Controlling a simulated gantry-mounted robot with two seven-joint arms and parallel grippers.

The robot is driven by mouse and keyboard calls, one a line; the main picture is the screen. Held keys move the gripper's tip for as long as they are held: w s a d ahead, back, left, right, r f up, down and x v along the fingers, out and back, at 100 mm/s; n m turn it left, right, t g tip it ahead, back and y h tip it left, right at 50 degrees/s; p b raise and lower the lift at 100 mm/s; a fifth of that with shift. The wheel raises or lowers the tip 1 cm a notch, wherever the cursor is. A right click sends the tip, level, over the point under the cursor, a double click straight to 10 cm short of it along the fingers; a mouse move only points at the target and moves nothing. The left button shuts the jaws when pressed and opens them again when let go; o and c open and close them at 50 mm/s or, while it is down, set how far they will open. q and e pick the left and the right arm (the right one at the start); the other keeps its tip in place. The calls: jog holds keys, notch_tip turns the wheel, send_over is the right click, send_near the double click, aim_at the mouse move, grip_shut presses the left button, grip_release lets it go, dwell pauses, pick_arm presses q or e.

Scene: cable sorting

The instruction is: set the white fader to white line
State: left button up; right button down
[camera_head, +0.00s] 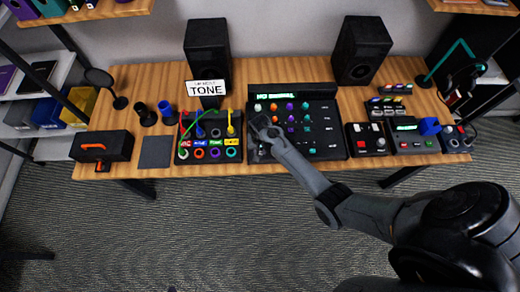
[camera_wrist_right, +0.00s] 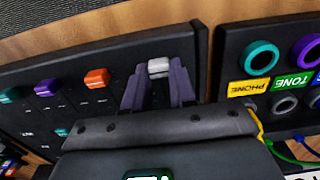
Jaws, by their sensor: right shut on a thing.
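The mixer (camera_head: 333,140) stands on the desk, right of the patch panel. My right gripper (camera_head: 262,128) is over its left side and hides the white fader in the head view. In the right wrist view the white fader (camera_wrist_right: 159,67) is a small pale cap between the two fingertips of my right gripper (camera_wrist_right: 158,82), which is shut on it. I cannot make out the white line in either view. My left gripper is not in view.
Orange (camera_wrist_right: 97,78), purple (camera_wrist_right: 46,88) and teal (camera_wrist_right: 8,95) faders sit in a row beside the white one. The patch panel (camera_head: 180,160) with plugged cables stands close to the mixer's left. A red-button box (camera_head: 366,139) is on its right.

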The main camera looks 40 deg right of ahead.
jog(key=shift+w+d+b, duration=0.5)
jog(key=shift+w+d, duration=0.25)
jog(key=shift+w, duration=0.2)
jog(key=shift+w+d+b, duration=0.5)
jog(key=shift+w+d, duration=0.25)
jog(key=shift+w, duration=0.15)
jog(key=shift+s, duration=0.1)
jog(key=c, duration=0.9)
grip_release()
notch_tip(320, 180, up, 11)
jog(key=shift+f+p, duration=0.1)
jog(key=shift+p, duration=0.85)
